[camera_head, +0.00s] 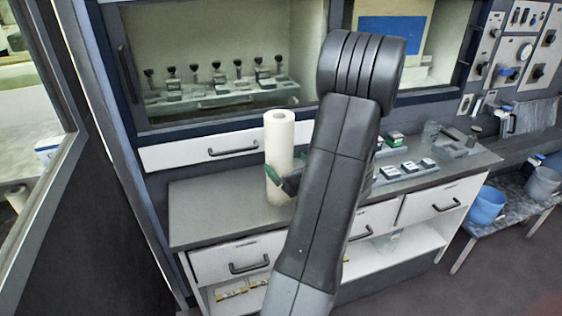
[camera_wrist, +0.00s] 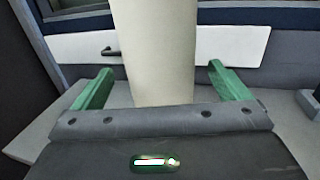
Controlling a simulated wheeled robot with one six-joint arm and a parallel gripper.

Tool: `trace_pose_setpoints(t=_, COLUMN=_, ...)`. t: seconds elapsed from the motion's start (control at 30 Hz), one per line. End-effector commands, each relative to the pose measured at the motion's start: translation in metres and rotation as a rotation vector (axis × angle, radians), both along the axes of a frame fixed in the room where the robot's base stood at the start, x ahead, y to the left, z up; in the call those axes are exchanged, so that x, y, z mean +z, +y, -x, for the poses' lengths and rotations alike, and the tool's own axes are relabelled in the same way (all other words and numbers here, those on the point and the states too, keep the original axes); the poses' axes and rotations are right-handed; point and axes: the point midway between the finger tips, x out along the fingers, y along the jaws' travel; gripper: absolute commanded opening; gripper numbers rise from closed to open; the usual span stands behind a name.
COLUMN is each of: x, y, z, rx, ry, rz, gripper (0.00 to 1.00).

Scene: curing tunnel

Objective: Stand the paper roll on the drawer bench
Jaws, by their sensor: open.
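The white paper roll (camera_head: 279,150) stands upright on the grey top of the drawer bench (camera_head: 215,205), left of my arm in the head view. In the wrist view the roll (camera_wrist: 158,50) rises between the two green fingers of my gripper (camera_wrist: 160,88). The fingers are open, with a visible gap on each side of the roll. In the head view my gripper (camera_head: 280,176) is at the roll's lower part, and my arm hides part of the bench. The roll's foot is hidden in the wrist view by the gripper body.
Small boxes (camera_head: 405,168) and a grey holder (camera_head: 455,145) stand on the bench's right part. Behind is a cabinet with a row of black-knobbed items (camera_head: 215,75). Blue and grey buckets (camera_head: 487,205) stand at the right. The bench top left of the roll is clear.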

Motion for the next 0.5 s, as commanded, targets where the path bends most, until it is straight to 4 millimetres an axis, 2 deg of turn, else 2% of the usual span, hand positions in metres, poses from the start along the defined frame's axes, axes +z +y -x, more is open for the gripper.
trace_pose_setpoints(t=0.2, x=-0.002, y=-0.024, z=0.039, rx=-0.005, ry=-0.001, rz=0.002, gripper=0.96)
trace_pose_setpoints(t=0.5, x=-0.001, y=-0.039, z=0.065, rx=-0.001, ry=0.000, rz=0.000, gripper=0.96)
